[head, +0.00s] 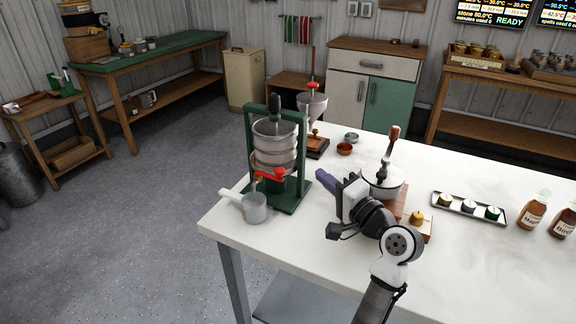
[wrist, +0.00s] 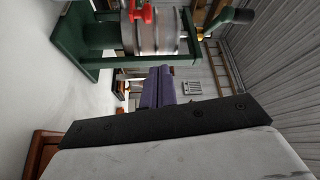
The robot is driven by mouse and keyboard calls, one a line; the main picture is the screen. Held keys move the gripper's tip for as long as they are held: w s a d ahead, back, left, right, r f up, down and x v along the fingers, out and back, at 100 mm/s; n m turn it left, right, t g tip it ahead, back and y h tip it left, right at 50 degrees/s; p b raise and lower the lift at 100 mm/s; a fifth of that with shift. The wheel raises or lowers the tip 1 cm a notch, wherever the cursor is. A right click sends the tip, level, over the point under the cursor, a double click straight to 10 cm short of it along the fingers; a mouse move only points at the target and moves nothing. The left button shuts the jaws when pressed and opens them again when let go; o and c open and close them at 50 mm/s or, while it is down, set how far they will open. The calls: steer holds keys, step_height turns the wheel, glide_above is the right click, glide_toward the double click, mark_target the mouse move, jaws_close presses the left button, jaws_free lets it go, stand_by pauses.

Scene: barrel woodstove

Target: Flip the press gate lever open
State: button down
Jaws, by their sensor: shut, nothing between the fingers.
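The press has a green frame (head: 249,150) and a ribbed metal drum (head: 274,148), and it stands on the left part of the white table. A red gate lever (head: 270,175) sits low on its front, above a grey pot with a handle (head: 255,207). My gripper (head: 324,180) has purple fingers, which are shut and empty, to the right of the press and apart from it. In the wrist view, which looks turned sideways, the fingers (wrist: 157,86) are together, and the red lever (wrist: 142,12) and drum (wrist: 160,30) show at the top edge.
Right of my arm stand a lidded pot with a crank (head: 383,180) and a small wooden block with a brass knob (head: 417,222). A tray of small jars (head: 469,207) and brown bottles (head: 532,212) are farther right. A funnel grinder (head: 313,108) stands behind the press.

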steer(key=shift+s+d+f, duration=0.2)
steer(key=shift+d+f, duration=0.05)
steer(key=shift+d, duration=0.25)
steer(key=p+x, duration=0.2)
steer(key=x, duration=0.7)
steer(key=shift+w+a+r+p, duration=0.15)
steer(key=shift+r+p, duration=0.05)
steer(key=shift+p, duration=0.1)
steer(key=shift+s+a+f+p, duration=0.25)
steer(key=shift+s+a, duration=0.15)
steer(key=shift+a, duration=0.1)
steer(key=shift+s+a+f+p, duration=0.15)
steer(key=shift+s+a+p, duration=0.05)
steer(key=shift+s+a, duration=0.25)
steer(key=shift+s+a+f, duration=0.2)
steer(key=shift+s+a, duration=0.2)
steer(key=shift+a, duration=0.05)
steer(key=shift+s+m+p, duration=0.1)
steer(key=shift+m+p, duration=0.2)
steer(key=shift+p, duration=0.05)
steer(key=shift+s+a+t+h, duration=0.1)
steer(key=shift+s+t+h, duration=0.15)
steer(key=shift+h, duration=0.35)
